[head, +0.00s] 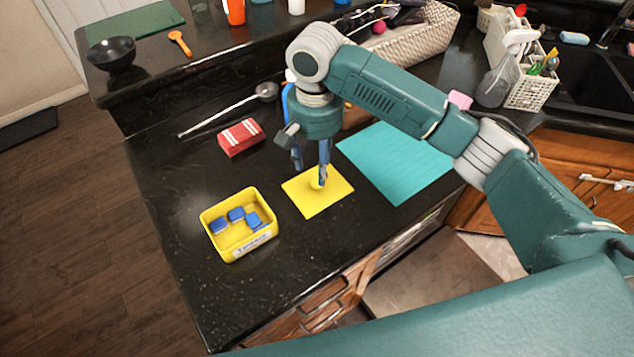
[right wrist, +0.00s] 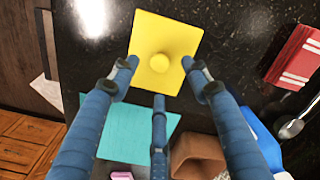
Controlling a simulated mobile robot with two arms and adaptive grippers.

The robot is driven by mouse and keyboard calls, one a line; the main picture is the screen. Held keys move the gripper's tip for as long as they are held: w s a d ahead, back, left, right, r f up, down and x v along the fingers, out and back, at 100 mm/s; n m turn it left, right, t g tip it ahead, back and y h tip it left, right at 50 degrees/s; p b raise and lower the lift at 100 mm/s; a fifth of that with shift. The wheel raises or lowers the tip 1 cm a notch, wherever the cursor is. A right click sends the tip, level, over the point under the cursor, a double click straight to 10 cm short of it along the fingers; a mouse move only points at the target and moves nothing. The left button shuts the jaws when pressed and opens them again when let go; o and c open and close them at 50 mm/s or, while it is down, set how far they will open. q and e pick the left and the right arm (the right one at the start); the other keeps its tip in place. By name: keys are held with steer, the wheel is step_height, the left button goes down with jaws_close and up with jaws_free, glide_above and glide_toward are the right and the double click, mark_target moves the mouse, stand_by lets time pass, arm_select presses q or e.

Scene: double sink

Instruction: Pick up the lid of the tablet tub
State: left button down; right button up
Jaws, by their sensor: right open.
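The yellow square lid (head: 335,192) lies flat on the black counter, apart from the yellow tub (head: 211,240). The tub is uncovered and holds several blue tablets (head: 237,214). My right gripper (head: 312,172) points down over the lid, open and empty. In the right wrist view the lid (right wrist: 165,28) shows a round knob (right wrist: 159,62) in its middle. The fingertips of my right gripper (right wrist: 159,72) are spread around the knob in that picture, with gaps to it. The exact height above the lid is hard to tell. My left gripper is not in view.
A teal mat (head: 395,163) lies right of the lid. A red-and-white box (head: 240,137) and a ladle (head: 230,112) lie behind. A woven basket (head: 415,38) and a sink (head: 585,90) are farther back. The counter between tub and lid is clear.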

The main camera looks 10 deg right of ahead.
steer(key=shift+f, duration=0.7)
steer(key=f, duration=0.1)
steer(key=f+p, duration=0.1)
steer(key=f, duration=0.1)
steer(key=f+p, duration=0.1)
steer(key=shift+w+d+f, duration=0.15)
steer(key=shift+d+f, duration=0.1)
steer(key=shift+f, duration=0.3)
steer(key=shift+c, duration=0.7)
steer(key=c, duration=0.4)
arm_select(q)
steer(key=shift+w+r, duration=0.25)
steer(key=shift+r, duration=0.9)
arm_select(e)
jaws_close()
